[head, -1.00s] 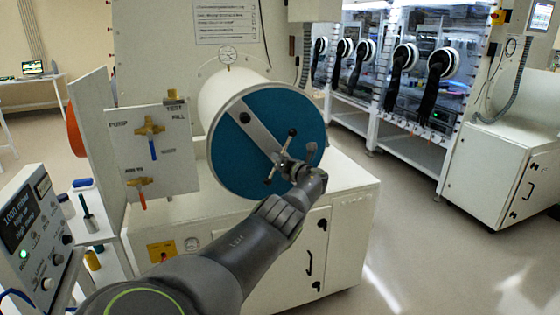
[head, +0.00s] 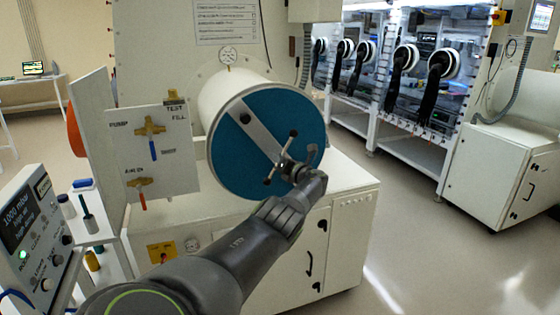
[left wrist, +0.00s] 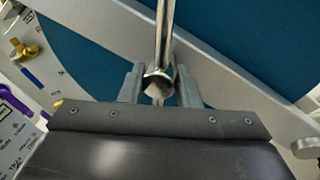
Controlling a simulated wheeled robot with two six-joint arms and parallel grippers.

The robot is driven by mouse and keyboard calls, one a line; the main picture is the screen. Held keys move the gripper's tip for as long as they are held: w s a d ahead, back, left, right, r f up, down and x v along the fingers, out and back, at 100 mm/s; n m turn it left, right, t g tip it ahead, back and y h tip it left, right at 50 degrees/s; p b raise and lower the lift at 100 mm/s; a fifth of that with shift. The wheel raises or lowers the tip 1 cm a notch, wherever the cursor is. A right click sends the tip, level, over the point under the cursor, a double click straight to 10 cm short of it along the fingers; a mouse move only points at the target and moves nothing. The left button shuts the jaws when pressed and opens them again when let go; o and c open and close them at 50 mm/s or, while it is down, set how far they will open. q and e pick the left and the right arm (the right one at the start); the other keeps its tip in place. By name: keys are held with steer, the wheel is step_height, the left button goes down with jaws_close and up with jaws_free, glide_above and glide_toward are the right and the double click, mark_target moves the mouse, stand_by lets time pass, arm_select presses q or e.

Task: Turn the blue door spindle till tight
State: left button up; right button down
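The blue door (head: 235,160) is a round disc on the end of a white cylinder, crossed by a slanting grey bar (head: 258,133). Its spindle has a thin metal handle with dark ball ends (head: 293,133) near the lower right part of the door. My left gripper (head: 299,162) is at the spindle. In the left wrist view its two fingers (left wrist: 160,88) stand on either side of the lower end of a shiny metal rod (left wrist: 164,30), with narrow gaps showing beside it. I see no firm grip. My right gripper is not in view.
A valve panel (head: 175,175) with brass valves stands left of the door. A control box (head: 30,225) is at the lower left. A white cabinet (head: 345,225) is below the door. Open floor (head: 420,250) lies to the right.

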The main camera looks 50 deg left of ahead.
arm_select(q)
steer(key=shift+r, duration=0.1)
steer(key=shift+d+p, duration=0.2)
steer(key=shift+p, duration=0.1)
steer(key=s+d+p, duration=0.3)
steer(key=d+p, duration=0.1)
steer(key=d, duration=1.2)
steer(key=shift+d, duration=0.4)
steer(key=shift+f, duration=0.25)
